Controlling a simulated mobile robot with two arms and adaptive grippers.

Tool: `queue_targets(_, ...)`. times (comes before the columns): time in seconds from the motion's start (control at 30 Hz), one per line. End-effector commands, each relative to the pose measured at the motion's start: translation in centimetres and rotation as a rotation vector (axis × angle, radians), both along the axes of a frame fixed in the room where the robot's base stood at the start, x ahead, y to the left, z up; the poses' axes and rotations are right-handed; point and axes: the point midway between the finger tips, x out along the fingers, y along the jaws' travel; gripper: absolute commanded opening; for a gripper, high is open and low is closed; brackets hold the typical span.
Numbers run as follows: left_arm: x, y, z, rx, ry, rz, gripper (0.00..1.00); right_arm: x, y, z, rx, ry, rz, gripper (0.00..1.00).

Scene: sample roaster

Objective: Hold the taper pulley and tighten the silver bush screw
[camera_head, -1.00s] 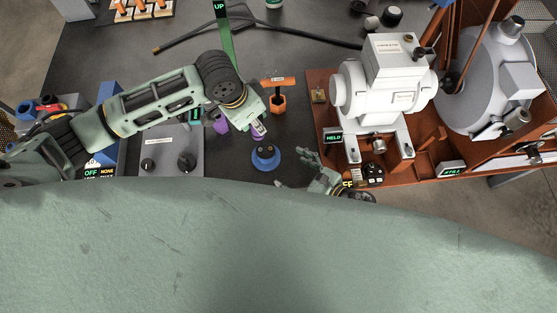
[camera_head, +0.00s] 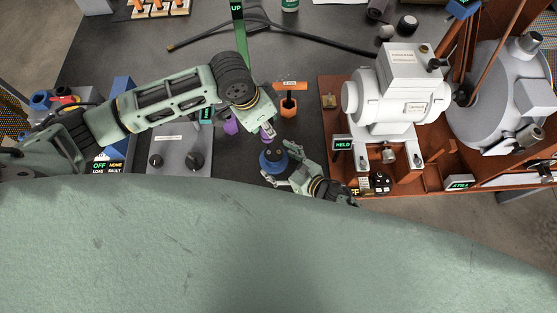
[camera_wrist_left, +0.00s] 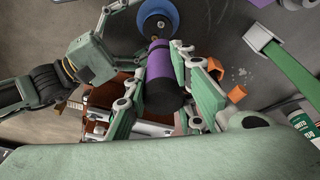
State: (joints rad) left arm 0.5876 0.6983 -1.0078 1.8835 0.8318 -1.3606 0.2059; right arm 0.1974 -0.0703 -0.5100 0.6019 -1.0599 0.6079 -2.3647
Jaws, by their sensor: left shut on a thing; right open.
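The dark taper pulley (camera_head: 272,155) sits on a round blue base (camera_head: 264,168) on the dark bench. It also shows at the top of the left wrist view (camera_wrist_left: 158,22). My left gripper (camera_head: 267,131) is shut on a purple and black driver (camera_wrist_left: 160,72), with its tip toward the pulley's middle. Whether the tip touches is unclear. My right gripper (camera_head: 282,166) is open at the pulley's right side, its fingers spread about the pulley's near and far edges. The silver bush screw cannot be made out.
A grey panel with two dark knobs (camera_head: 168,140) lies left. An orange holder (camera_head: 288,106) stands behind the pulley, and a green "UP" post (camera_head: 239,40) further back. A white machine (camera_head: 398,100) on a brown base with a "HELD" sign (camera_head: 342,143) is at right.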

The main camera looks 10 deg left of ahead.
Motion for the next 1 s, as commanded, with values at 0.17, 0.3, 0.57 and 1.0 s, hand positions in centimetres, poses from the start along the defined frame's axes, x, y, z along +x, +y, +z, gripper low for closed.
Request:
queue_targets(0.17,0.03,-0.03,0.04,-0.001,-0.001,0.000,0.00,0.02,-0.01,0.02,0.000,0.000,0.000,0.78)
queue_targets(0.3,0.03,-0.03,0.04,-0.001,-0.001,0.000,0.00,-0.01,0.00,0.00,0.000,0.000,0.000,0.66)
queue_targets(0.57,0.02,-0.02,0.04,-0.001,-0.001,0.000,0.00,-0.10,0.02,-0.04,0.000,0.002,0.001,0.43)
queue_targets(1.0,0.03,-0.02,0.03,-0.001,-0.001,0.000,0.00,-0.19,-0.01,-0.12,-0.001,0.005,0.001,0.04)
